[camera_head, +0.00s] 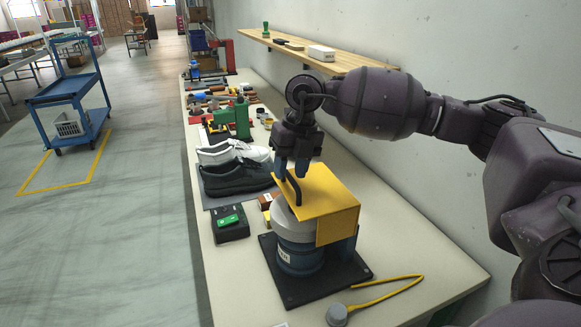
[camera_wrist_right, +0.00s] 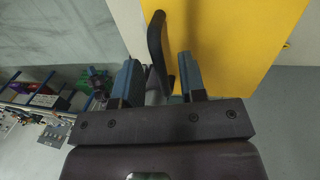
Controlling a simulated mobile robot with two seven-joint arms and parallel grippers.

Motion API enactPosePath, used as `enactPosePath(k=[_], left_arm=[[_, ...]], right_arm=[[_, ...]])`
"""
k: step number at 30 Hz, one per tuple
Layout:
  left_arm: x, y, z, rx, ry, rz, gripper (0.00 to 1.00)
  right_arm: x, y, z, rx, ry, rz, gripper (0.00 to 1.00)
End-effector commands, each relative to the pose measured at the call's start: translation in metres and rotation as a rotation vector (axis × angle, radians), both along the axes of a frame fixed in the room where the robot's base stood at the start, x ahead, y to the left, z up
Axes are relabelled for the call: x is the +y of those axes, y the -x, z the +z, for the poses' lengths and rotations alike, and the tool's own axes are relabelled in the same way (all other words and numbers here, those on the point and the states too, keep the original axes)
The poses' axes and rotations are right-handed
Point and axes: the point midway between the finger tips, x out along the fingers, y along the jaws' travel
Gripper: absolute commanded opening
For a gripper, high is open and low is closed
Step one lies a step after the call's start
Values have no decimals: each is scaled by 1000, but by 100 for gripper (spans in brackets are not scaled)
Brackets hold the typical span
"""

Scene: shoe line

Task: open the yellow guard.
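The yellow guard (camera_head: 325,190) lies as a bent plate over the top of a blue and grey machine (camera_head: 300,257), with a flap hanging at its near side. A black bar handle (camera_head: 293,188) stands at its left edge. My right gripper (camera_head: 291,172) is over that handle, fingers pointing down. In the right wrist view the gripper (camera_wrist_right: 160,82) is open, and the handle (camera_wrist_right: 156,48) shows in the gap between its blue fingers, with the yellow guard (camera_wrist_right: 230,40) beyond. No firm grip on it shows. My left gripper is not in view.
The machine stands on a black base plate (camera_head: 290,290) on a long bench (camera_head: 225,280). A black box with a green button (camera_head: 230,222) and shoes (camera_head: 235,178) are left of it. A grey button with a yellow cable (camera_head: 338,314) lies in front. A wall shelf (camera_head: 345,58) runs behind.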

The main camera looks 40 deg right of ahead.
Motion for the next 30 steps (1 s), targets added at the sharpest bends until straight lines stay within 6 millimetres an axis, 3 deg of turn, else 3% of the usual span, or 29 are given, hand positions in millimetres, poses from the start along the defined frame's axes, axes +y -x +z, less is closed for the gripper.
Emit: enactPosePath(k=[5, 13, 30], left_arm=[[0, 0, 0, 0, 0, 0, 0], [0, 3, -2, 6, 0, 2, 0], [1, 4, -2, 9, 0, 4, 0]], right_arm=[[0, 0, 0, 0, 0, 0, 38], [0, 0, 0, 1, 0, 0, 0], [-11, 3, 7, -13, -66, -2, 0]])
